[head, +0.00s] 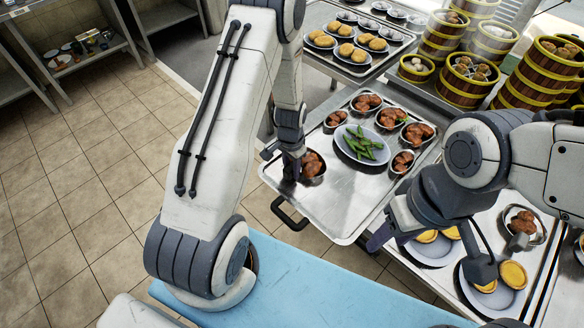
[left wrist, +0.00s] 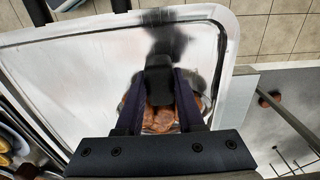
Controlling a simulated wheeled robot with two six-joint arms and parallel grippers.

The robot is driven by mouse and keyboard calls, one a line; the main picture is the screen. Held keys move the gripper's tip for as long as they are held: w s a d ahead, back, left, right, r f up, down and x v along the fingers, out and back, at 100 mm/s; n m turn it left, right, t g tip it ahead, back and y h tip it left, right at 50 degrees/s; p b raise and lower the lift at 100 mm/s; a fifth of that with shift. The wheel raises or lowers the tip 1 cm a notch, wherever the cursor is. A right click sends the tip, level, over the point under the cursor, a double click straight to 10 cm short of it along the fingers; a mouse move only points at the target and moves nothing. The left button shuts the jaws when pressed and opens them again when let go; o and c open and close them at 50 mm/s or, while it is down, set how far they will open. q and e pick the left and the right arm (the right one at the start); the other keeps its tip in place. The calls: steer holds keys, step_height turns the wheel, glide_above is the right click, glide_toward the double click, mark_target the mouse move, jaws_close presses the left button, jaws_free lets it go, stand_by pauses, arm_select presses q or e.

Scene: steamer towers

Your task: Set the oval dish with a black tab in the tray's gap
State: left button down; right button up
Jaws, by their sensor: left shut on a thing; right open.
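The oval dish (head: 316,178) holds brown meat pieces and is over the front left part of the metal tray (head: 345,205). My left gripper (head: 294,168) is shut on its near-left end. In the left wrist view the dish (left wrist: 161,120) is partly hidden behind the fingers, with a dark piece (left wrist: 159,72) between them that looks like the black tab. I cannot tell whether the dish touches the tray. Bare tray surface lies in front and to the right of it. My right gripper (head: 430,258) is open and empty, above egg tart plates.
The tray also holds a plate of green pods (head: 362,145) and several meat dishes, one (head: 366,102) at the back. Another tray with round buns (head: 352,50) stands behind. Steamer towers (head: 540,75) stand at the back right. A black handle (head: 288,215) sticks out from the tray's front left.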

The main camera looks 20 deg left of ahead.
arm_select(q)
steer(key=shift+f, duration=0.2)
steer(key=shift+c, duration=2.2)
jaws_free()
step_height(320, 180, up, 10)
steer(key=shift+s+r+b, duration=0.1)
steer(key=shift+r+b, duration=0.15)
steer(key=shift+b, duration=0.6)
